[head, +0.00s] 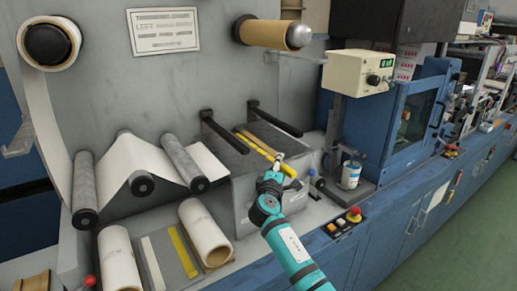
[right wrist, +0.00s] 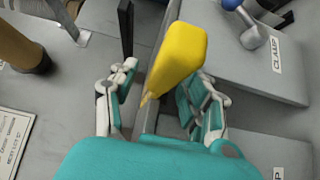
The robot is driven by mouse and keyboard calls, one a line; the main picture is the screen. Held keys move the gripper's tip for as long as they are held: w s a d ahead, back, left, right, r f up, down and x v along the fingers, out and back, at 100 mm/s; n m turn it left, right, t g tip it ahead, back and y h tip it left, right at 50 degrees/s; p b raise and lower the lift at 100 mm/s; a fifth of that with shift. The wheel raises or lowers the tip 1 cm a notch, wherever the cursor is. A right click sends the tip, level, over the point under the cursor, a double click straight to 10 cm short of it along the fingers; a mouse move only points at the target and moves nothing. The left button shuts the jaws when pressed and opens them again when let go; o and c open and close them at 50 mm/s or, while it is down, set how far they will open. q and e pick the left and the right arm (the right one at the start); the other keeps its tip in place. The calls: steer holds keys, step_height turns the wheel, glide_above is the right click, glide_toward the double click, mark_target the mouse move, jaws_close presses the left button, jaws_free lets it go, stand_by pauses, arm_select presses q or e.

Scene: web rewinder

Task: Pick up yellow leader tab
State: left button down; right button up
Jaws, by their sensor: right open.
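A yellow piece, which looks like the leader tab (right wrist: 178,55), stands out between the fingers of my right gripper (right wrist: 163,95) in the right wrist view. The gripper is open, with a finger on either side of it; I cannot tell whether either one touches it. In the head view, yellow shows on both sides of my right gripper (head: 274,166), above the grey block: a long strip (head: 254,143) and a short end (head: 288,169). The gripper hides the part between, so I cannot tell whether they are one piece. My left gripper is not in view.
Two black bars (head: 222,131) stick out behind the block. A clamp lever with a blue knob (head: 312,172) stands to its right. Another yellow strip (head: 183,251) lies between two cream rolls (head: 205,232) at the front. A brown core (head: 272,34) hangs above.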

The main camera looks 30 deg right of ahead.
steer(key=shift+d, duration=0.1)
jaws_close()
stand_by(0.3)
stand_by(0.4)
